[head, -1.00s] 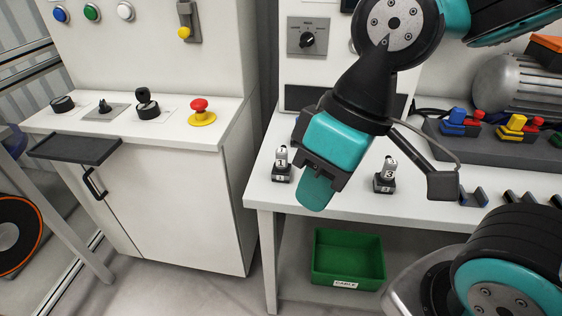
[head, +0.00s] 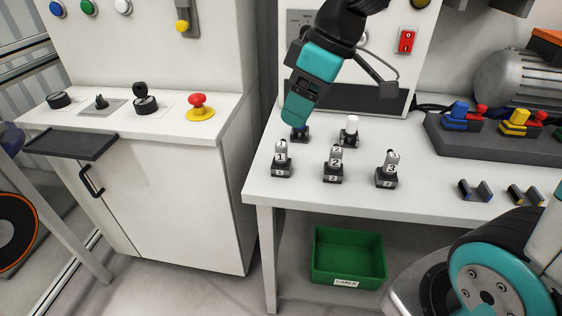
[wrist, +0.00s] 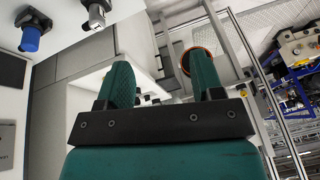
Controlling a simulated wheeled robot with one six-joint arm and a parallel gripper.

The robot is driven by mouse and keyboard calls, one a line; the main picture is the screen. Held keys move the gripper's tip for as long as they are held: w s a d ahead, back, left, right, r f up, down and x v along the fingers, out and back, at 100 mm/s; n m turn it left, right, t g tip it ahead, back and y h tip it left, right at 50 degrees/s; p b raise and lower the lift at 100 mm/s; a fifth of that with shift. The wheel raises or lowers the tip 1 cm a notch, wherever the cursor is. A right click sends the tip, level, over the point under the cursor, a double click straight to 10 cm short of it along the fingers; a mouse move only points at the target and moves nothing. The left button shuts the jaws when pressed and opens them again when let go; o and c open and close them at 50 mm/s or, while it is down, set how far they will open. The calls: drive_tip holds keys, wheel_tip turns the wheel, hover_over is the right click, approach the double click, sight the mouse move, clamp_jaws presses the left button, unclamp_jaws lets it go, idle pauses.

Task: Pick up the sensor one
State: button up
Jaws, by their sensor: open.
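The sensor marked 1 (head: 282,160) stands upright in a black base at the front left of the white bench (head: 420,200). It has a grey body with a white number label. My gripper (head: 297,110) is above the back left of the bench, behind and above sensor one and apart from it. In the wrist view my gripper (wrist: 160,82) shows two teal fingers spread apart with nothing held between them.
Sensors marked 2 (head: 334,163) and 3 (head: 387,169) stand to the right. Behind are a white-topped piece (head: 349,131) and a dark-based piece (head: 300,134) partly hidden by my gripper. A green bin (head: 348,257) sits below. A red emergency button (head: 198,103) is on the left cabinet.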

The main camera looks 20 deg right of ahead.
drive_tip(key=n, duration=0.2)
approach(283, 144)
drive_tip(key=shift+t, duration=0.4)
drive_tip(key=x, duration=0.5)
drive_tip(key=shift+s+f, duration=0.1)
drive_tip(key=shift+s, duration=0.3)
drive_tip(key=shift+x, duration=3)
clamp_jaws()
wheel_tip(283, 144, up, 20)
